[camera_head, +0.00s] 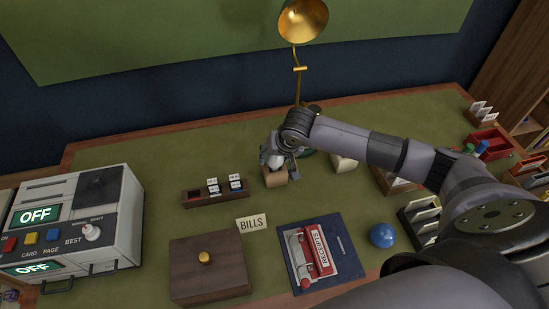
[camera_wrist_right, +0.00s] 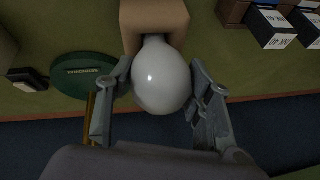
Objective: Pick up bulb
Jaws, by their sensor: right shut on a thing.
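The bulb is a round white globe (camera_wrist_right: 162,80), seen in the wrist view with its narrow end at a small tan box (camera_wrist_right: 154,18). My right gripper (camera_wrist_right: 162,90) is shut on the bulb, with a finger on either side of it. In the head view my right gripper (camera_head: 279,159) reaches down over the tan box (camera_head: 274,179) near the back middle of the desk. There the fingers partly hide the bulb. I cannot tell whether the bulb's narrow end is inside the box or only against it. My left gripper is not in view.
A brass lamp (camera_head: 303,22) stands behind the gripper, its green base (camera_wrist_right: 85,76) close by. A pale box (camera_head: 344,164) is to the right, a card tray (camera_head: 213,194) to the left. A control machine, wooden box, receipts folder and blue ball occupy the front. Green desktop is clear at back left.

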